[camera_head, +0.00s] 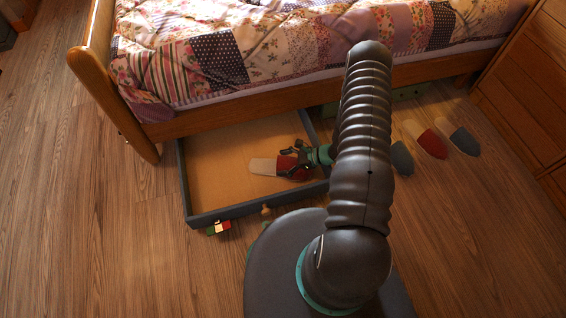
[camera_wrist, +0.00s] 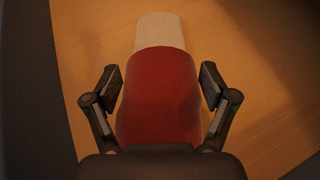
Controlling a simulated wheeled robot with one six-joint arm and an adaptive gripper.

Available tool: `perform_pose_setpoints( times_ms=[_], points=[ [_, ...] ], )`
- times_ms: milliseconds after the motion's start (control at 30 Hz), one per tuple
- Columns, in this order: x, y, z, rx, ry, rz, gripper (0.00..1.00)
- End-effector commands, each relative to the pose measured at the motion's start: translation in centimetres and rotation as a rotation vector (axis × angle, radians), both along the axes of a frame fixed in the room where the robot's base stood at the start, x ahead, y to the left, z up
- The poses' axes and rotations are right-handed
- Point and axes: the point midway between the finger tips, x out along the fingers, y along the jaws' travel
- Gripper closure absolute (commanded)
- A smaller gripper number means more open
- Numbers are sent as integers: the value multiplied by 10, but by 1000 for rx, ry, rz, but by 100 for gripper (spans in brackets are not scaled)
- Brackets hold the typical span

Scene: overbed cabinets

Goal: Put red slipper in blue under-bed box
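A red slipper (camera_head: 291,166) with a pale sole end is at the blue under-bed box (camera_head: 190,190), a grey-blue drawer with a wooden floor. My gripper (camera_head: 297,165) is at the slipper, inside the box outline near its right wall. In the wrist view the red slipper (camera_wrist: 158,95) points away, and my gripper's fingers (camera_wrist: 161,86) stand wide on either side of it. I cannot tell whether they press on it. The box floor (camera_wrist: 255,80) shows below and beside the slipper. Whether the slipper rests on the floor or hangs just above it is unclear.
Another red slipper (camera_head: 427,140) lies on the floor to the right, between grey slippers (camera_head: 459,139) and (camera_head: 401,158). The bed's wooden rail (camera_head: 240,116) overhangs the box's back. Small coloured blocks (camera_head: 219,228) lie in front. Free floor is at the left.

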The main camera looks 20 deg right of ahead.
Motion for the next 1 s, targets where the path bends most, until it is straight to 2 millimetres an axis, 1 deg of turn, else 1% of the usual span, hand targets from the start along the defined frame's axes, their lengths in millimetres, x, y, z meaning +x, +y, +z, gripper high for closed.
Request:
perform_pose_setpoints(
  times_ms=[33, 67, 367, 500, 667, 1000],
  points=[
    [0, 0, 0, -1, 0, 0, 4],
    [0, 0, 0, -1, 0, 0, 0],
    [0, 0, 0, -1, 0, 0, 0],
    [0, -1, 5, -1, 0, -1, 0],
    [-7, -21, 15, -2, -1, -5, 0],
    [-30, -74, 46, -2, -1, -4, 0]
  ],
)
